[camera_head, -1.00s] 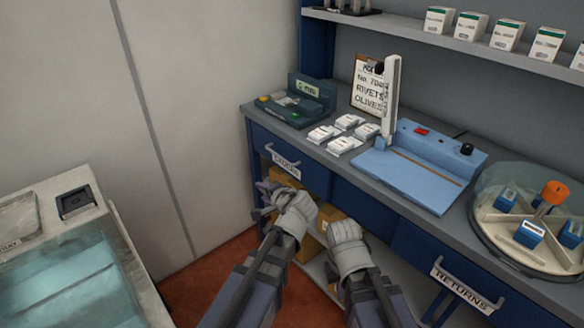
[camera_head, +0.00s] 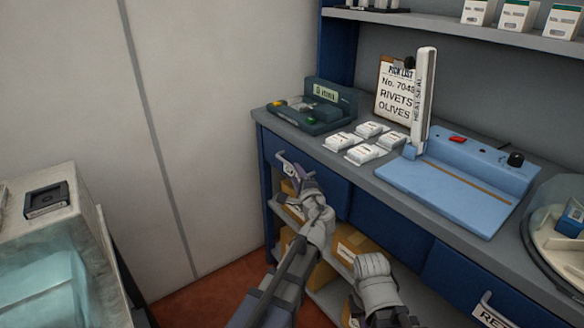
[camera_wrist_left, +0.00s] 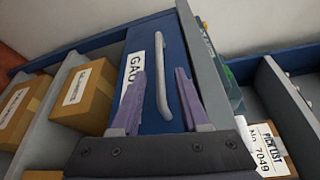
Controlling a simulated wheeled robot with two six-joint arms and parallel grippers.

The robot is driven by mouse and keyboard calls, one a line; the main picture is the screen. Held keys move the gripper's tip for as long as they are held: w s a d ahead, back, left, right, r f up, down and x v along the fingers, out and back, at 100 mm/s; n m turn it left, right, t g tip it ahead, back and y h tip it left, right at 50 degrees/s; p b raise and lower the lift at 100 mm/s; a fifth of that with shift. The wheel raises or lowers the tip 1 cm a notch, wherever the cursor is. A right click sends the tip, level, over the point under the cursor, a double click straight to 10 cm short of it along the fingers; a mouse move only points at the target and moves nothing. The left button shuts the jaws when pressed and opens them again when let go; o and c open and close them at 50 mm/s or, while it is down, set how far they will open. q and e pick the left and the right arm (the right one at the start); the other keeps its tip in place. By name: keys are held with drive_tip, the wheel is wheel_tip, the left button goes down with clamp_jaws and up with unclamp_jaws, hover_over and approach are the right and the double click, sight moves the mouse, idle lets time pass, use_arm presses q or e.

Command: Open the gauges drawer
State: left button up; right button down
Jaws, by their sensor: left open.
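The gauges drawer (camera_head: 328,187) is the blue drawer at the left end of the counter, and it looks shut. In the left wrist view its blue front (camera_wrist_left: 172,50) carries a white label (camera_wrist_left: 128,85), partly hidden, reading "GAU", and a grey bar handle (camera_wrist_left: 163,100). My left gripper (camera_head: 287,162) is at the drawer front and covers the handle and label in the head view. In the left wrist view its purple fingers (camera_wrist_left: 160,73) are open, one on each side of the handle, not closed on it. My right gripper's fingers do not show.
Cardboard boxes (camera_head: 352,245) sit on the shelf below the drawers. The counter (camera_head: 362,182) holds a green device (camera_head: 318,108), white packets (camera_head: 367,153) and a blue heat sealer (camera_head: 455,178). A glass-topped cabinet (camera_head: 45,265) stands at left; floor shows between.

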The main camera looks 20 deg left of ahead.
sight(291, 166)
use_arm(q)
drive_tip(key=x, duration=0.6)
drive_tip(key=shift+w+a, duration=0.15)
drive_tip(key=shift+w, duration=0.1)
drive_tip(key=shift+c, duration=0.3)
clamp_jaws()
idle(0.8)
